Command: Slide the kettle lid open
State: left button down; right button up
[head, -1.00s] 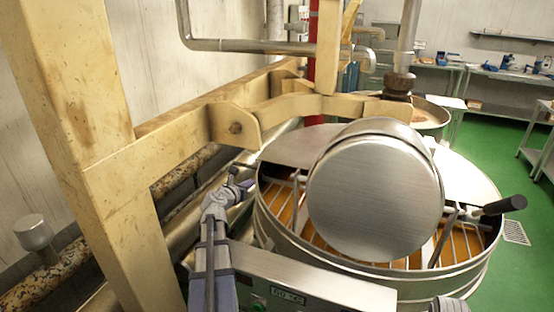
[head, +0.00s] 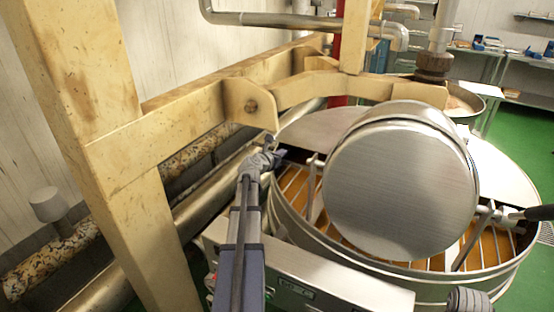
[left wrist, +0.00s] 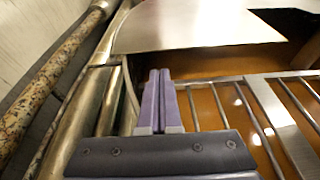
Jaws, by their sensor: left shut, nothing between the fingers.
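The round steel kettle (head: 315,240) stands at the right in the head view. A flat steel lid plate (head: 318,129) covers its back part. The front is open under a barred grate (head: 297,190) with brown contents below. My left gripper (head: 279,155) is shut and empty at the kettle's left rim, close to the lid's front left edge. In the left wrist view the shut fingers (left wrist: 158,75) point toward the lid plate (left wrist: 190,25), just short of its edge; contact cannot be told.
A large steel drum (head: 400,190) sits over the kettle's middle and hides part of the lid. A cream beam frame (head: 200,120) stands at the left and behind. A control box (head: 310,280) is in front.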

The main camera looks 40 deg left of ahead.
pick_arm(q)
jog(key=x, duration=0.4)
jog(key=r+x, duration=0.1)
jog(key=x, duration=0.1)
jog(key=shift+w+a, duration=0.1)
jog(key=shift+w, duration=0.45)
pick_arm(e)
jog(key=shift+f, duration=0.4)
